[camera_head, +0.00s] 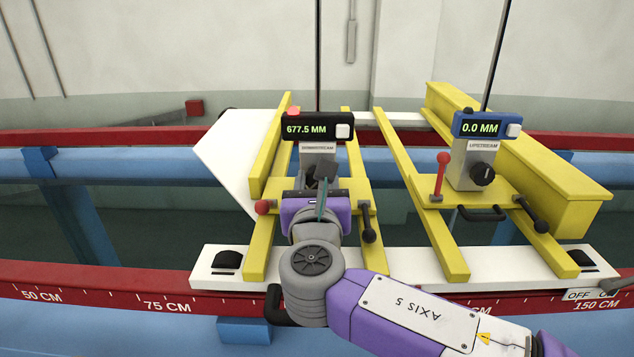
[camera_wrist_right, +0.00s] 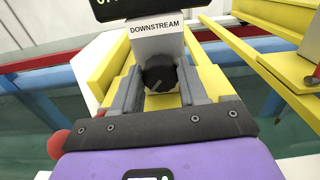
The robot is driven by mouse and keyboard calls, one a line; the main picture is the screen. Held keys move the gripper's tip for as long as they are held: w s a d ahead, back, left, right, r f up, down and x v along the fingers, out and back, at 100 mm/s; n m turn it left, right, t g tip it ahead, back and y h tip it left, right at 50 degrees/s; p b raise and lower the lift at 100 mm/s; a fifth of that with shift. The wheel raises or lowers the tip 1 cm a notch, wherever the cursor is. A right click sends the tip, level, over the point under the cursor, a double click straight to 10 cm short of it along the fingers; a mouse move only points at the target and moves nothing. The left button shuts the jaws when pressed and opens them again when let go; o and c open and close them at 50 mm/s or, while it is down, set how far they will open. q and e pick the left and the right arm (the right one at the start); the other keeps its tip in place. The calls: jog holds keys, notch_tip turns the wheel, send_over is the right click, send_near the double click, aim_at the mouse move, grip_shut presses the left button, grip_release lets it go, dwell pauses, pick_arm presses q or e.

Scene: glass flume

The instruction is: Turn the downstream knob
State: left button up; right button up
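The downstream knob (camera_wrist_right: 160,74) is a dark round knob with a pointer line, on a grey post below the label DOWNSTREAM. My right gripper (camera_wrist_right: 162,88) has one grey finger on each side of it in the right wrist view. The knob nearly fills the space between the fingers; I cannot tell whether they touch it. In the head view my right gripper (camera_head: 318,184) covers most of the knob. The downstream display (camera_head: 317,128) is black and reads 677.5 MM. My left gripper is out of view.
The upstream gauge (camera_head: 487,125) has a blue display reading 0.0 MM and its own black knob (camera_head: 482,173). A red-knobbed lever (camera_head: 441,176) and black handles stand near it. Yellow rails (camera_head: 424,210) and a long yellow beam (camera_head: 530,165) cross the flume. A red scale rail (camera_head: 110,298) runs along the front.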

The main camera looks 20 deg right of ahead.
jog(key=c, duration=0.5)
jog(key=shift+c, duration=0.2)
jog(key=o, duration=1.1)
jog(key=shift+c, duration=0.2)
jog(key=b+v, duration=0.1)
jog(key=v, duration=0.6)
jog(key=shift+s+a, duration=0.1)
jog(key=shift+s, duration=0.2)
